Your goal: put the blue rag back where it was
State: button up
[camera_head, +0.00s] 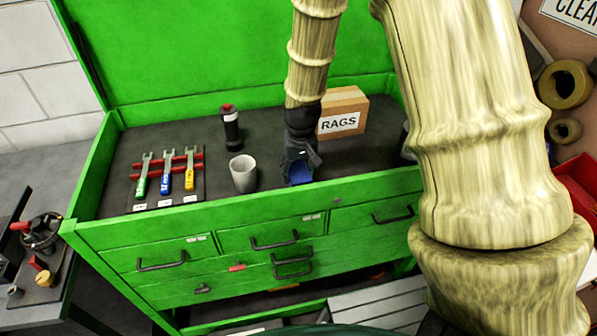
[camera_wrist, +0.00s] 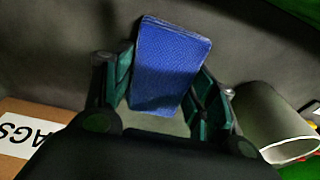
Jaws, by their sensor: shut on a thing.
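The blue rag (camera_wrist: 170,62) is a folded, textured blue pad between the two fingers of my gripper (camera_wrist: 165,95) in the wrist view. The fingers press on its two sides. In the head view my gripper (camera_head: 299,172) points down over the dark top of the green chest, and a bit of the blue rag (camera_head: 300,174) shows at its tip. I cannot tell whether the rag touches the surface. The cardboard box marked RAGS (camera_head: 345,112) stands just right of and behind my gripper; its top looks closed in the head view.
A grey cup (camera_head: 243,174) stands left of my gripper, with a black bottle (camera_head: 231,128) behind it. Several wrenches (camera_head: 165,172) lie on a red rack farther left. The green chest's front rim (camera_head: 250,213) is close in front. Bare dark surface (camera_head: 190,133) lies toward the back.

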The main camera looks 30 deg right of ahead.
aim_at(300, 175)
jog(key=shift+f, duration=0.9)
jog(key=shift+f, duration=0.1)
jog(key=o, duration=1.1)
jog(key=shift+c, duration=0.2)
notch_tip(300, 175, up, 12)
jog(key=s+b, duration=0.1)
jog(key=b, duration=0.1)
jog(key=shift+s+a, duration=0.2)
jog(key=shift+s, duration=0.15)
